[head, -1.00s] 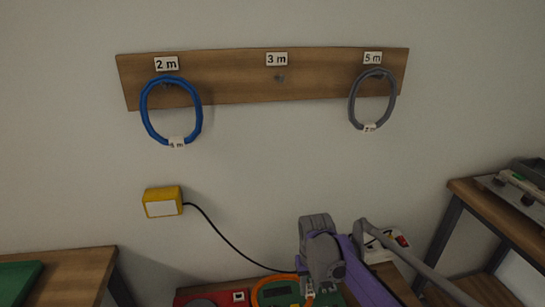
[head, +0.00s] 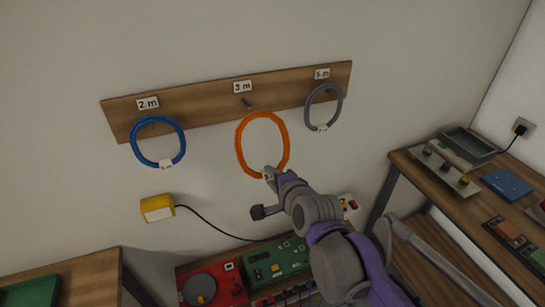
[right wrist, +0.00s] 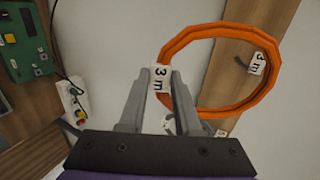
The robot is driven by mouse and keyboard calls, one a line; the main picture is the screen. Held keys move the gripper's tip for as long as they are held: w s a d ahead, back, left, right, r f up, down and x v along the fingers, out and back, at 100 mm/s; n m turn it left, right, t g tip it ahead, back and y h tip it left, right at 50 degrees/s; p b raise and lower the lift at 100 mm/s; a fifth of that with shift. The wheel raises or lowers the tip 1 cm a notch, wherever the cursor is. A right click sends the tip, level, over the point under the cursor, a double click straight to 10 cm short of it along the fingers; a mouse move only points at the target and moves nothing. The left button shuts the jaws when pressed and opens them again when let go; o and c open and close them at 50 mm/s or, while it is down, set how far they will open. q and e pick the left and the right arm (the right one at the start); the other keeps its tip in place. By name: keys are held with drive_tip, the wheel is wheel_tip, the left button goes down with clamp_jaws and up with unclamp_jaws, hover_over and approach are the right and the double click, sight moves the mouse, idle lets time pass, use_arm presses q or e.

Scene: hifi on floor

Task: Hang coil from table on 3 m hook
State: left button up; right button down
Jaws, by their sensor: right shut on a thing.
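My right gripper (head: 268,174) is shut on the tag at the bottom of the orange coil (head: 287,140) and holds the coil upright in the air. In the right wrist view the fingertips (right wrist: 160,78) close on the coil's "3 m" tag (right wrist: 158,77); the orange ring (right wrist: 268,88) extends beyond them. The bare 3 m hook (head: 247,103) sticks out of the wooden board (head: 200,107) under the "3 m" label (head: 242,87). In the head view it shows just above the coil's top. Whether the coil touches the board cannot be told. My left gripper is out of view.
A blue coil (head: 134,146) hangs at the 2 m label and a grey coil (head: 308,110) at the 5 m label. A yellow box (head: 157,208) is on the wall below. A red device (head: 212,288) and a green device (head: 278,263) stand below; a side table (head: 405,160) is right.

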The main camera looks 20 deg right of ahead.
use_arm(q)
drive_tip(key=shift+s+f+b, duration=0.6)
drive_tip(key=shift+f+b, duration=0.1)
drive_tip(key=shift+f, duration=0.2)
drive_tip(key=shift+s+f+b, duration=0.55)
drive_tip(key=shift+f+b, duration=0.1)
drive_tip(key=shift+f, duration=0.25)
use_arm(e)
drive_tip(key=w+f, duration=0.1)
drive_tip(key=w, duration=0.9)
drive_tip(key=shift+w+a+f, duration=0.15)
drive_tip(key=shift+w+f, duration=0.05)
drive_tip(key=shift+w, duration=0.2)
drive_tip(key=c, duration=0.5)
unclamp_jaws()
drive_tip(key=shift+s, duration=0.1)
